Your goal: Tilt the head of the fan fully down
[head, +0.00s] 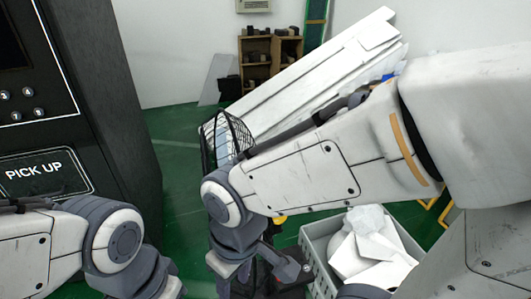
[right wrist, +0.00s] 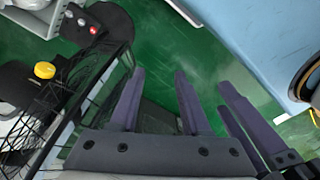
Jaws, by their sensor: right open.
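The fan's head (head: 240,133) is a black wire cage, standing roughly upright just behind my right arm in the head view. My arm hides its lower part. In the right wrist view the fan's cage (right wrist: 112,82) fills the left side, with a yellow knob (right wrist: 45,70) beside it.
A dark vending machine (head: 105,90) marked PICK UP stands at the left. A grey crate (head: 322,262) of white pieces is at the lower right. White panels (head: 310,80) and a wooden shelf (head: 257,65) are behind. Green floor (head: 178,135) is clear beside the machine.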

